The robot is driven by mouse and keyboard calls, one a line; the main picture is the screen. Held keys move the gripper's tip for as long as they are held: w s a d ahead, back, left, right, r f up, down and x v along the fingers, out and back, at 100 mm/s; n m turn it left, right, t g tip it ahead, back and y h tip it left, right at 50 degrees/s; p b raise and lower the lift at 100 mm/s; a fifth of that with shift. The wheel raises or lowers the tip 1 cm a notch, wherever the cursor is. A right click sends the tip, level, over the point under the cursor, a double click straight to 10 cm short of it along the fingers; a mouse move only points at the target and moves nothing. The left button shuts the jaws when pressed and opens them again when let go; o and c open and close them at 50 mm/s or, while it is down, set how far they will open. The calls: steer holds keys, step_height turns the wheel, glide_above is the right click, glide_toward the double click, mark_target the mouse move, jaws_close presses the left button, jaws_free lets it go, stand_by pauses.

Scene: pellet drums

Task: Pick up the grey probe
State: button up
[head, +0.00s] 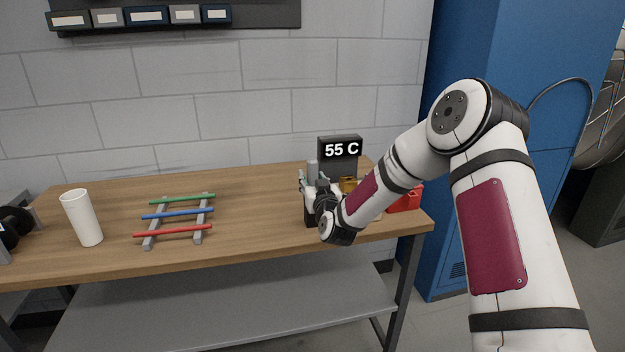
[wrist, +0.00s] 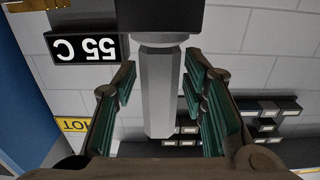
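The grey probe (wrist: 158,92) is a faceted grey bar with a pale collar, seen close up in the wrist view, which is upside down. Its collar end meets a dark block (wrist: 175,16). In the head view the probe (head: 312,172) stands upright near the display, partly hidden by my gripper (head: 318,184). In the wrist view my gripper (wrist: 160,108) is open, with one green-padded finger on each side of the probe. A gap shows between the probe and the left finger. The gap on the right is narrower, and contact there is hard to judge.
A "55 C" display (head: 340,149) stands behind the probe. A brass piece (head: 348,184) and a red object (head: 406,201) are to the right. A white cup (head: 83,218) and a rack with coloured rods (head: 178,214) are left on the wooden bench (head: 262,222). A blue cabinet (head: 445,230) is at right.

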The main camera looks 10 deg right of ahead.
jaws_close()
steer(key=shift+r, duration=0.1)
